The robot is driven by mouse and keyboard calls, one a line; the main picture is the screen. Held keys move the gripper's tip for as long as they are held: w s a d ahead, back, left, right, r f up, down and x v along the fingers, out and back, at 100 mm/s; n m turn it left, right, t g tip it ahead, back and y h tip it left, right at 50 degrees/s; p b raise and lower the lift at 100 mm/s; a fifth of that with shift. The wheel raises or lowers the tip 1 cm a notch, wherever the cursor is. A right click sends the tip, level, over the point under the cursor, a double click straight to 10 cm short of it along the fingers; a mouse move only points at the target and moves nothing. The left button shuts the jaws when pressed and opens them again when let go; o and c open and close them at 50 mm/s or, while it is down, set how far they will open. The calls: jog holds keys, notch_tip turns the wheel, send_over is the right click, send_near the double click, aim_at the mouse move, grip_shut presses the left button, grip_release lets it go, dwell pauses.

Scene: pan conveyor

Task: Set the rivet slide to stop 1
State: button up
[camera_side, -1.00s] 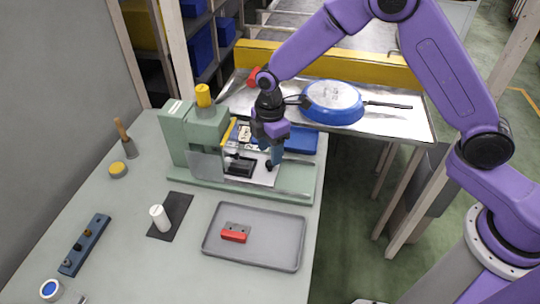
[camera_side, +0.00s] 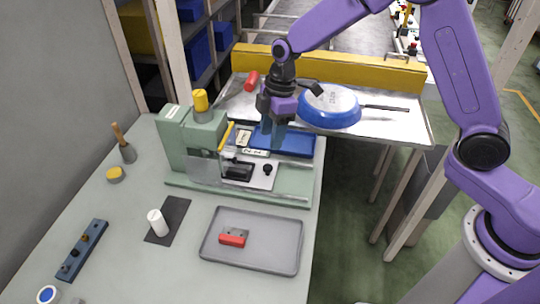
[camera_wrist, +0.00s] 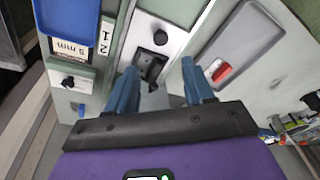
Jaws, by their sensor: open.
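The green riveting press (camera_side: 195,140) stands at the back of the bench. At its base is a pale plate (camera_side: 262,180) with a black block (camera_side: 238,170) and a round black knob (camera_side: 267,168). The knob (camera_wrist: 160,37) and block (camera_wrist: 150,65) also show in the wrist view. A white label (camera_wrist: 107,35) reading 1 and 2 lies beside the plate. I cannot tell which part is the slide or which stop it is at. My gripper (camera_side: 272,142) is open and empty, above the area behind the plate. Its fingers (camera_wrist: 158,75) are wide apart.
A blue tray (camera_side: 296,141) marked 5 mm sits behind the plate. A grey tray (camera_side: 290,258) with a red-and-grey piece (camera_side: 233,237) lies in front. A blue pan (camera_side: 330,108) rests on the metal table behind.

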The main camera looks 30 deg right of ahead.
jog(key=n+y, duration=0.2)
send_near(268, 166)
jog(key=x, duration=0.8)
jog(key=shift+f, duration=0.1)
dwell(0.6)
